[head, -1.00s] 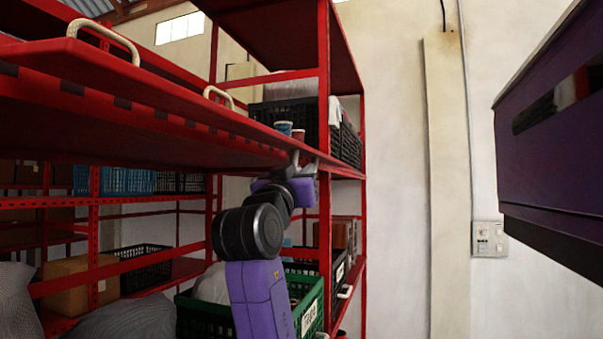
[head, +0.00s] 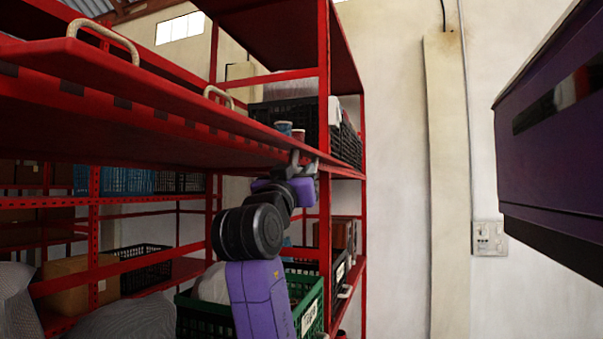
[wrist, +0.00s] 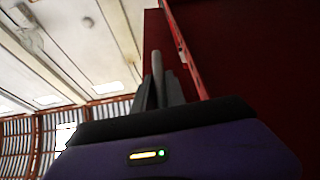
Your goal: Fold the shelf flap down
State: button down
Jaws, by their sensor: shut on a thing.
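The red shelf flap (head: 150,95) runs across the upper left of the head view, roughly level, with dark hinge-like patches along it. Two pale handles stand on it: a near one (head: 105,37) and a farther one (head: 218,96). My gripper (head: 304,160) is at the far right end of the flap, just below its edge. In the wrist view the fingers (wrist: 158,88) are shut around a grey bar (wrist: 156,62), which looks like another handle, beside a dark red panel (wrist: 235,60). The exact contact is too small to see in the head view.
Red rack posts (head: 323,200) stand close beside my gripper. Black crates (head: 283,112) and small cups (head: 284,128) are on the shelf behind the flap. A green crate (head: 310,300) sits below, near my arm. The wall side (head: 400,150) at right is open.

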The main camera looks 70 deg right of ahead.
dwell(0.4)
jog(key=n+t+p, duration=0.1)
jog(key=n, duration=0.1)
jog(key=s+r+n+t+p, duration=0.1)
jog(key=n+p, duration=0.1)
jog(key=r+n+t+y+p, duration=0.1)
jog(key=p, duration=0.1)
jog(key=shift+s+r+n, duration=0.2)
jog(key=shift+s+n, duration=0.1)
jog(key=shift+n, duration=0.1)
jog(key=c, duration=1.4)
grip_release()
jog(key=shift+o, duration=0.2)
jog(key=b+v, duration=0.2)
jog(key=v, duration=0.5)
jog(key=shift+a+f, duration=0.2)
jog(key=shift+a, duration=0.15)
